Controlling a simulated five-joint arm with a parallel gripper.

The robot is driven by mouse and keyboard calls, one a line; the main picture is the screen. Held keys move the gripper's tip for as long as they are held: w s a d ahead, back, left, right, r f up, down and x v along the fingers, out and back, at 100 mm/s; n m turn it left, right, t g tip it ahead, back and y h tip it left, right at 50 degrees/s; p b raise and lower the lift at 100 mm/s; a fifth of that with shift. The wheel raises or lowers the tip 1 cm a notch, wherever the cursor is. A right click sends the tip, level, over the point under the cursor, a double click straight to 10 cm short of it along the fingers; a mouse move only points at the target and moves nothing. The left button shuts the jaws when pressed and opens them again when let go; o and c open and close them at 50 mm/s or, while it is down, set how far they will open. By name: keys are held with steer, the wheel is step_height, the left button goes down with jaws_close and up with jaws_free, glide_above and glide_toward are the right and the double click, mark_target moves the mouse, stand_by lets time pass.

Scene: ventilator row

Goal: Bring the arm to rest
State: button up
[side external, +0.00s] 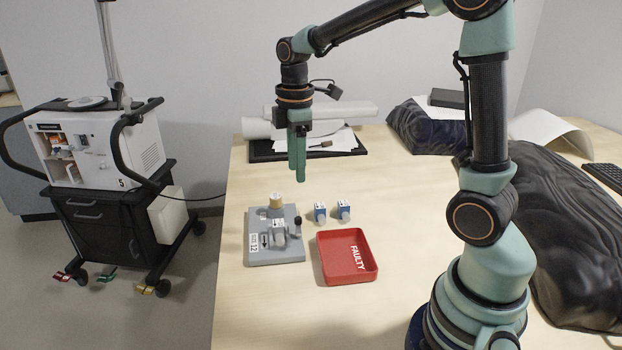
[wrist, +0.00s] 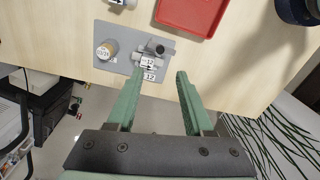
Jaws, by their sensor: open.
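My gripper (side external: 297,158) hangs pointing down above the table, well above the grey plate and empty. In the wrist view its two green fingers (wrist: 157,82) are spread apart with nothing between them. The grey plate (side external: 262,251) lies on the table and bears a yellowish-topped cylinder (side external: 275,202), a grey fitting and a small dark-knobbed lever. In the wrist view the same plate (wrist: 112,35) shows beyond the fingertips.
A red tray (side external: 328,273) marked FAULTY sits right of the plate and looks empty. Two small blue-and-white parts (side external: 320,212) stand behind it. A ventilator cart (side external: 110,215) stands left of the table. Dark covered bulks (side external: 565,230) lie at right.

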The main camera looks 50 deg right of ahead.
steer(key=s+a+r+m+t, duration=0.4)
steer(key=s+a+m+t, duration=0.1)
steer(key=s+m, duration=0.5)
steer(key=shift+a+r+m+t, duration=0.15)
steer(key=shift+a+m+t, duration=0.15)
steer(key=shift+m, duration=0.2)
